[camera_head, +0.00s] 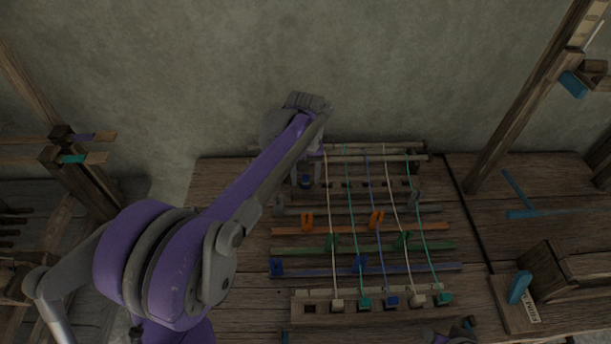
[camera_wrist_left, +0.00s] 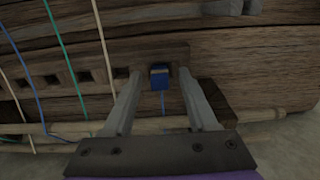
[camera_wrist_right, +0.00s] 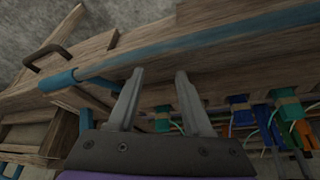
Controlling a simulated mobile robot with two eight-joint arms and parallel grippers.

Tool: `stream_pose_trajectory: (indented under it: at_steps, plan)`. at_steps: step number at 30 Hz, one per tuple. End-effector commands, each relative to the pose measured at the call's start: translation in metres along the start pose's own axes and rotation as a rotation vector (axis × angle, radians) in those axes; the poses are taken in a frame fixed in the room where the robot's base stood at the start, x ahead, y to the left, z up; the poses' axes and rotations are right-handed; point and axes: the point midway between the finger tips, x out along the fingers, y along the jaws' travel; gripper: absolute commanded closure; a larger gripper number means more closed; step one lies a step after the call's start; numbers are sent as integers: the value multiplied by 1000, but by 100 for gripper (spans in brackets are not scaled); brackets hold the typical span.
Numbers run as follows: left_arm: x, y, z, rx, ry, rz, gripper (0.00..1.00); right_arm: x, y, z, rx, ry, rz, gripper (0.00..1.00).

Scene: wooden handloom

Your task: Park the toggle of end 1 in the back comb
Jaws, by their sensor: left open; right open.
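A blue toggle (camera_head: 306,181) sits at the left end of the back comb (camera_head: 362,184). In the left wrist view the blue toggle (camera_wrist_left: 159,83) is in the end slot of the back comb (camera_wrist_left: 66,67), with empty dark slots beside it. My left gripper (camera_wrist_left: 160,76) is open, with one finger on each side of the toggle; I see no contact. In the head view it hangs over the comb's left end, partly hidden by its arm. My right gripper (camera_wrist_right: 160,75) is open and empty near a blue bar (camera_wrist_right: 200,40) at the front.
The front comb (camera_head: 322,294) holds several toggles, white, teal (camera_head: 365,303) and blue (camera_head: 391,301); its leftmost slot is empty. Cords run from it to the back beam (camera_head: 375,158). Coloured bars with clips cross between. A wooden post (camera_head: 525,100) stands at right.

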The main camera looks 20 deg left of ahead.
Motion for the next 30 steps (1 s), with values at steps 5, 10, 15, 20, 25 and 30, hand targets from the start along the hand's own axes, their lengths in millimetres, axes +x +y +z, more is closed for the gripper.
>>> stream_pose_trajectory:
  at_steps: [5,10,15,20,25,30]
  plan:
    - [-9,0,0,0,0,0,42,-2,0,-1,0,0,0,50]
    - [-40,0,0,0,0,0,42,-6,0,-3,0,2,0,50]
    - [-74,0,0,0,0,0,42,-10,0,-6,0,4,0,50]
    - [-98,0,0,0,0,0,42,-13,0,-7,0,5,0,50]
    - [-108,0,0,0,0,0,42,-14,0,-8,0,5,0,50]
    - [-108,0,0,0,0,0,42,-14,0,-8,0,5,0,50]
